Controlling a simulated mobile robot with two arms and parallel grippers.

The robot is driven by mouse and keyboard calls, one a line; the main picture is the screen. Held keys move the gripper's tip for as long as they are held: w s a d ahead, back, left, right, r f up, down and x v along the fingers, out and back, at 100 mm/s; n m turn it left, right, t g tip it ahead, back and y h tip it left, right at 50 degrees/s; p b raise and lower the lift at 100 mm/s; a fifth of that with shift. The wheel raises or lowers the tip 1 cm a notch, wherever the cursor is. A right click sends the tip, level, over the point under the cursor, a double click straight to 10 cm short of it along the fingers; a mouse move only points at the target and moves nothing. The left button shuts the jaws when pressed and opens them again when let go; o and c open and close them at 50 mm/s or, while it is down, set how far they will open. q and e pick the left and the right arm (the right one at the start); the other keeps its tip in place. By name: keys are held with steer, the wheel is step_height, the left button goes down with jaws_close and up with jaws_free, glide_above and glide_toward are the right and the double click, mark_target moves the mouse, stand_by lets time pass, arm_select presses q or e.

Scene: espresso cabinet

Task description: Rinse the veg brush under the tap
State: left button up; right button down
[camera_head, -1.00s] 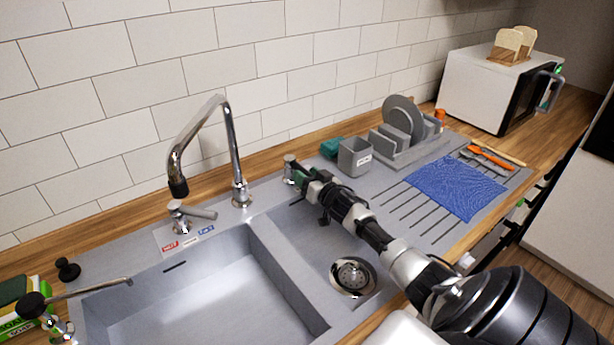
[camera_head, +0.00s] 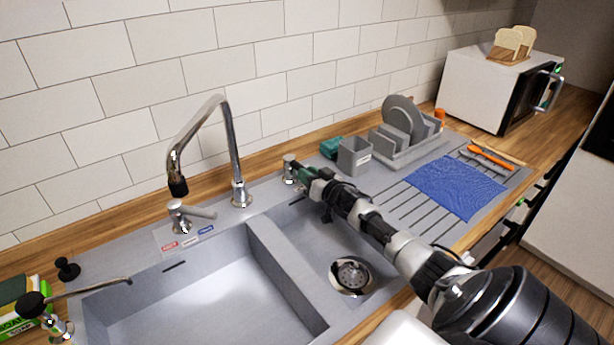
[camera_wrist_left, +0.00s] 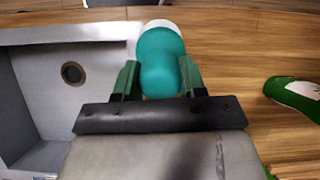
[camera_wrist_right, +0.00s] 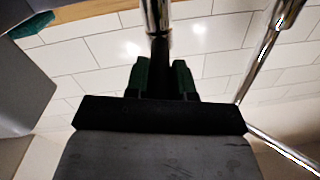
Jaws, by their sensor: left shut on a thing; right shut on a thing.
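The veg brush, a rounded teal piece with a white end (camera_wrist_left: 158,62), is between the fingers of my left gripper (camera_wrist_left: 160,82), which is shut on it. It is beside the grey sink edge and above the wooden counter in the left wrist view; my left gripper is outside the head view. The chrome tap (camera_head: 230,150) arches over the sink with its lever (camera_head: 195,212) beside it, and no water shows. My right gripper (camera_head: 299,173) is at a short chrome post (camera_head: 288,163) behind the small bowl. In the right wrist view it is shut on the post's dark stem.
The large bowl (camera_head: 215,300) is empty. The small bowl has a strainer (camera_head: 352,275). A grey cup (camera_head: 355,155), a plate rack (camera_head: 408,148) and a blue cloth (camera_head: 456,187) are to the right. A chrome spout (camera_head: 95,287) is at left. A green bottle (camera_wrist_left: 297,92) lies by the left gripper.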

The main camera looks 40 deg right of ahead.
steer(key=shift+d+f+n+y+b, duration=0.1)
steer(key=shift+d+n+y+b, duration=0.45)
steer(key=shift+y, duration=0.35)
steer(key=shift+d+n+y, duration=0.15)
steer(key=shift+n+y, duration=0.2)
steer(key=shift+y, duration=0.15)
steer(key=c, duration=1)
jaws_free()
steer(key=shift+o, duration=0.2)
steer(key=shift+s, duration=0.1)
steer(key=s+d, duration=0.1)
steer(key=s, duration=1)
steer(key=shift+s+d, duration=0.25)
steer(key=shift+s, duration=0.1)
